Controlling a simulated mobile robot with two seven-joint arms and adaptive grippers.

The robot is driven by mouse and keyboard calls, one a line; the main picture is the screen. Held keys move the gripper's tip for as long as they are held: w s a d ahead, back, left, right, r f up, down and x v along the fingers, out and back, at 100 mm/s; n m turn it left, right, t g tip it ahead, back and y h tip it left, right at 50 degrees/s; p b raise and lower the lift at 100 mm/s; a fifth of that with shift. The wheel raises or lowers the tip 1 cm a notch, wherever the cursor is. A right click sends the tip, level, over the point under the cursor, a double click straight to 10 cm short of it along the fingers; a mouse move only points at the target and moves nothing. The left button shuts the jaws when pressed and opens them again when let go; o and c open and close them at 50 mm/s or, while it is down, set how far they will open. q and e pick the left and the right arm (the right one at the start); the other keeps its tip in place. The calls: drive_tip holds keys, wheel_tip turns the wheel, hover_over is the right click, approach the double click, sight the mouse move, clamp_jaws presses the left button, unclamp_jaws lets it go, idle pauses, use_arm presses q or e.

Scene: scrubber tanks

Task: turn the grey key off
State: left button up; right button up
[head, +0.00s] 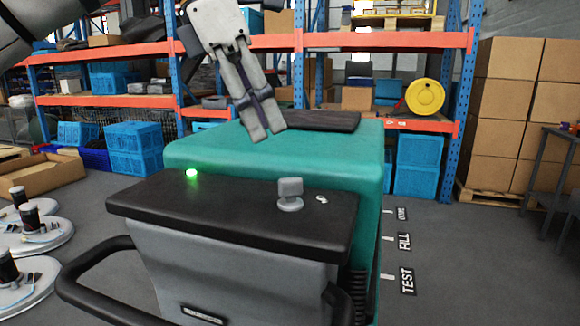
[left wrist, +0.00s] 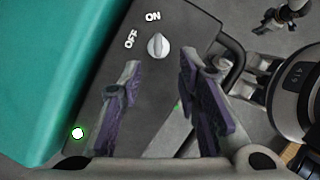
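The grey key (head: 290,194) stands on the black console top of the teal machine. In the left wrist view the key (left wrist: 158,45) is a pale knob, its ridge pointing roughly toward the ON label (left wrist: 153,16); the OFF label (left wrist: 130,39) lies to its left. My left gripper (head: 264,134) is above the machine, behind and left of the key in the head view, and apart from it. Its fingers (left wrist: 158,68) are spread with nothing between them. What looks like my right gripper (left wrist: 278,18) is small at the upper right of the wrist view; its opening is unclear.
A green light (head: 191,173) glows on the console's left side. A black handle (head: 75,280) curves out at the front left. Round white stands (head: 45,237) are on the floor at left. Shelves and stacked boxes (head: 505,115) are behind. Space above the console is clear.

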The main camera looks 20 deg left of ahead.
sight(288, 178)
use_arm(q)
drive_tip(key=x, duration=0.9)
drive_tip(key=shift+w+f, duration=0.1)
drive_tip(key=shift+f, duration=0.15)
clamp_jaws()
